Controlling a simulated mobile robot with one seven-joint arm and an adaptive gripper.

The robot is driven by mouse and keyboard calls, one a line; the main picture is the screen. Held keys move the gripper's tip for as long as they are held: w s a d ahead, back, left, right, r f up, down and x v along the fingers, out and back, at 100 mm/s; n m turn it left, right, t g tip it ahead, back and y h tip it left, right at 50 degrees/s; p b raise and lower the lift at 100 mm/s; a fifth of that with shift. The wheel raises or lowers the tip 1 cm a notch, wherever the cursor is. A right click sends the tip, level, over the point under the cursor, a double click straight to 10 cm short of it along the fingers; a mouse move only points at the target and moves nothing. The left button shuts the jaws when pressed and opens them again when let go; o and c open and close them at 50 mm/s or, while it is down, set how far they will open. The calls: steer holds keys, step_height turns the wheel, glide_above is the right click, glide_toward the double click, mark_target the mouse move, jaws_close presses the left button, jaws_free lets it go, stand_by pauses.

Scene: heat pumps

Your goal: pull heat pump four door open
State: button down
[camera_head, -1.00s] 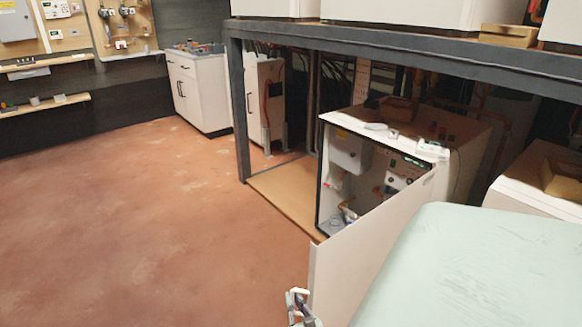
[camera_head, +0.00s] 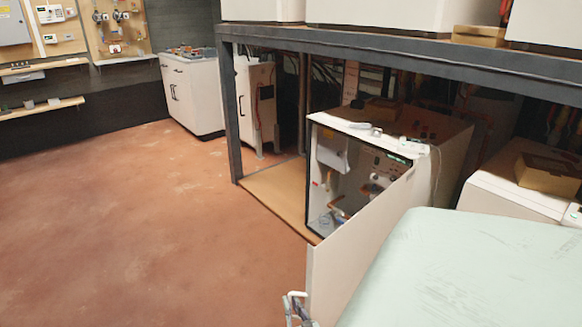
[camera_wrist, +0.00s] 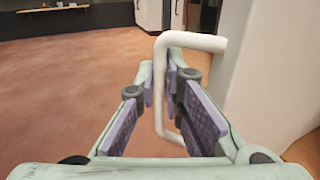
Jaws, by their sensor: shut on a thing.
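The white heat pump (camera_head: 448,165) stands under the dark metal frame, its front open and its inside parts showing. Its white door (camera_head: 345,252) stands well open, swung out toward me, with its free edge nearest the camera. The white bar handle (camera_wrist: 205,41) is on the door near that edge. My gripper (camera_wrist: 163,82) is shut on the handle, its purple pads on either side of the bar. In the head view only a part of my gripper (camera_head: 294,309) shows at the bottom, beside the door edge.
A wooden board (camera_head: 277,195) lies on the floor by the dark frame post (camera_head: 232,110). Another white unit (camera_head: 500,185) stands at the right. A white cabinet (camera_head: 193,93) is at the back. The red-brown floor (camera_head: 130,230) at the left is clear.

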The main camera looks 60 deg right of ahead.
steer(key=shift+s+d, duration=0.3)
steer(key=shift+s, duration=0.05)
steer(key=c, duration=2)
jaws_free()
steer(key=shift+w+a+r, duration=0.1)
steer(key=shift+w, duration=0.05)
